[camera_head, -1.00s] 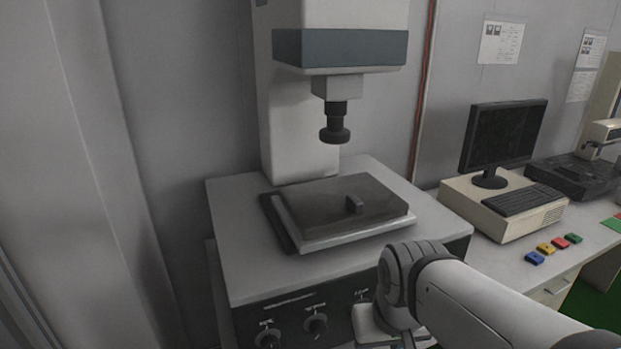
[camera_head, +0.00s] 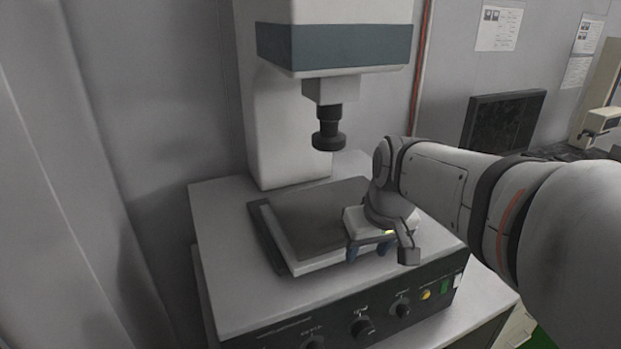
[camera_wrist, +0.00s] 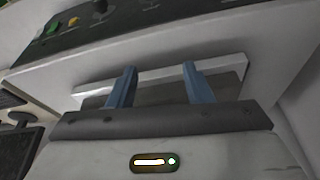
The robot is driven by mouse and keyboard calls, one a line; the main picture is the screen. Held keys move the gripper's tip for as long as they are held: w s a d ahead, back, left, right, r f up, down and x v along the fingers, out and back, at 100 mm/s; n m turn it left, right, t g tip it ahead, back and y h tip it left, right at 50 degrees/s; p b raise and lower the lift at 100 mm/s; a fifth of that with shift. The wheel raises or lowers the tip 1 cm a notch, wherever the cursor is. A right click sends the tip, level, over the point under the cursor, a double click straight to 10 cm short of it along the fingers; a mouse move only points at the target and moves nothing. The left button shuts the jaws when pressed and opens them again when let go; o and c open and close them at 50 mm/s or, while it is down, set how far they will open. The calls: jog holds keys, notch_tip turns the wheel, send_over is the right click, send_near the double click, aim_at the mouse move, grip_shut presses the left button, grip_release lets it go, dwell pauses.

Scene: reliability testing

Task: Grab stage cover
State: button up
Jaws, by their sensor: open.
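The stage cover (camera_head: 305,212) is a flat dark grey plate lying on the light stage (camera_head: 290,252) of the white machine. Its small raised handle is hidden in the head view, behind my gripper (camera_head: 367,250). My gripper is open and points down at the cover's front right part, its blue fingers apart. In the wrist view my gripper (camera_wrist: 160,68) shows both fingers spread, with the dark cover (camera_wrist: 158,95) between and behind them. No handle shows between them there. Whether the fingers touch the cover I cannot tell.
A black lens-like head (camera_head: 328,135) hangs from the machine column above the stage's back. Knobs and buttons line the front panel (camera_head: 360,322) below. A dark monitor (camera_head: 500,125) stands on the right, partly behind my arm. The left side of the machine top is clear.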

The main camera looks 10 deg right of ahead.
jog(key=n+p, duration=0.2)
send_near(336, 207)
jog(key=shift+t+y, duration=0.3)
jog(key=shift+y, duration=0.1)
jog(key=s+d, duration=0.1)
jog(key=s, duration=0.2)
jog(key=s+d+r, duration=0.1)
jog(key=shift+s+d+r, duration=0.1)
jog(key=shift+s+d, duration=0.1)
jog(key=shift+d, duration=0.15)
jog(key=p+x, duration=0.1)
jog(key=x, duration=0.6)
jog(key=shift+a+f, duration=0.25)
jog(key=shift+s, duration=0.1)
jog(key=shift+c, duration=0.5)
grip_shut()
